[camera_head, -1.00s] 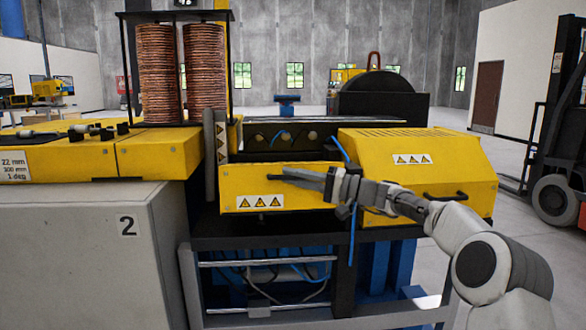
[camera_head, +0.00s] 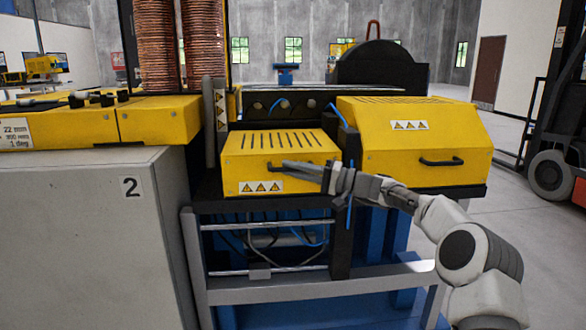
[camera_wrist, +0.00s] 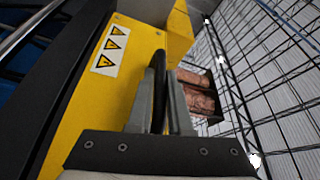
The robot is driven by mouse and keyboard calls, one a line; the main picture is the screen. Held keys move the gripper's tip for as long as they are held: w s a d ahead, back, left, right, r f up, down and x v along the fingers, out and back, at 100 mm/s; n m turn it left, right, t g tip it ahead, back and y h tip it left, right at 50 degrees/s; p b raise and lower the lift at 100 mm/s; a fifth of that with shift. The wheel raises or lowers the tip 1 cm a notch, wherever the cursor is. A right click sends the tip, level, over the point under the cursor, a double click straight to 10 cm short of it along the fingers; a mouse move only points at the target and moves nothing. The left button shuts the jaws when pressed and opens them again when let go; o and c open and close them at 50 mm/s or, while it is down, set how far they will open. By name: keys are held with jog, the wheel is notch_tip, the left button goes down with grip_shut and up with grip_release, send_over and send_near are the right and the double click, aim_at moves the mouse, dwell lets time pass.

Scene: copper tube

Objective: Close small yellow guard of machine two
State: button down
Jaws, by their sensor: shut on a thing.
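The small yellow guard (camera_head: 282,150) of machine two sits left of a larger yellow guard. Its slotted top and its front face with a warning label both show. The top looks about level and seems to cover the bay in front of the black back panel; whether it is fully seated cannot be told. My gripper (camera_head: 288,166) is at the guard's front, shut on its black handle (camera_wrist: 158,92). In the wrist view the guard's yellow face (camera_wrist: 103,75) fills the left of the fingers.
The larger yellow guard (camera_head: 415,145) with its own handle is to the right. The grey cabinet marked 2 (camera_head: 80,230) stands at the left. A black post with a blue hose (camera_head: 349,215) is beside my gripper. A forklift (camera_head: 560,130) stands at the far right.

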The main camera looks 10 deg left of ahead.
jog(key=shift+f, duration=0.45)
jog(key=c, duration=0.8)
grip_release()
jog(key=shift+c, duration=0.2)
jog(key=shift+r, duration=0.1)
jog(key=shift+d, duration=0.55)
jog(key=s+d+f+p, duration=0.2)
jog(key=d+p, duration=0.1)
jog(key=d, duration=1.3)
jog(key=shift+s+f, duration=0.15)
